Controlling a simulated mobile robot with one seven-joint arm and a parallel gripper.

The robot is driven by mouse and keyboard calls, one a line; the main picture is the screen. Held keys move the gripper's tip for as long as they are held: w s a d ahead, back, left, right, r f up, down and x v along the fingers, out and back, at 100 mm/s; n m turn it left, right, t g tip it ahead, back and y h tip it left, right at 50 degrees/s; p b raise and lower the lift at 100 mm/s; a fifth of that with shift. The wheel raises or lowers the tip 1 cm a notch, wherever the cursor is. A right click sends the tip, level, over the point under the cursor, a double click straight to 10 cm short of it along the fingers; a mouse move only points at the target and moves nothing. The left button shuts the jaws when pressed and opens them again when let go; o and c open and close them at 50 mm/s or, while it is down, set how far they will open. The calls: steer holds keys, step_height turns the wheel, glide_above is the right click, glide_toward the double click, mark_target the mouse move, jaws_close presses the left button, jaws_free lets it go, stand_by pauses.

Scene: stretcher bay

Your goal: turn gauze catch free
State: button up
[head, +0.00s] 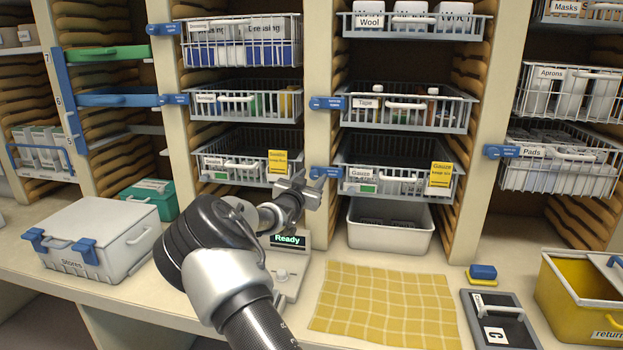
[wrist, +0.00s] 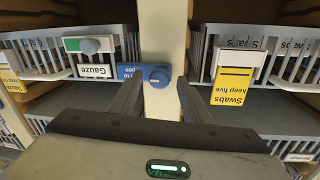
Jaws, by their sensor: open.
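The gauze catch (head: 320,172) is a blue turn catch on the pale post at the left of the gauze basket (head: 397,180). It lies level, its arm reaching towards the basket. In the wrist view the catch (wrist: 147,74) has a round blue knob and white lettering. The wire gauze basket (wrist: 62,52) shows there at the left. My gripper (head: 312,188) is in front of the post by the catch, partly covering it in the head view. In the wrist view my gripper (wrist: 157,88) is open and empty, the knob showing between its fingers. Contact cannot be told.
The swabs basket (wrist: 240,62), with a yellow tag, is on the post's other side. A white bin (head: 390,226) stands below the gauze basket. The counter holds a "Ready" device (head: 289,240), a yellow checked cloth (head: 385,300) and a white stores box (head: 100,235).

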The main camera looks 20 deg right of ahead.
jaws_close()
steer(key=shift+b, duration=0.3)
steer(key=m+b, duration=0.3)
steer(key=b, duration=0.1)
steer(key=shift+f, duration=0.15)
steer(key=m+y+b, duration=0.1)
steer(key=m+b, duration=0.4)
steer(key=shift+s+d, duration=0.1)
steer(key=shift+d, duration=0.05)
steer(key=m+y+b, duration=0.1)
steer(key=m+b, duration=0.3)
steer(key=m, duration=0.1)
steer(key=shift+b, duration=0.35)
steer(key=shift+r+m+y+b, duration=0.15)
steer(key=shift+m+b, duration=0.55)
steer(key=shift+m, duration=0.2)
steer(key=shift+r+m+y+b, duration=0.1)
steer(key=shift+m+y+b, duration=0.05)
steer(key=shift+m+b, duration=0.65)
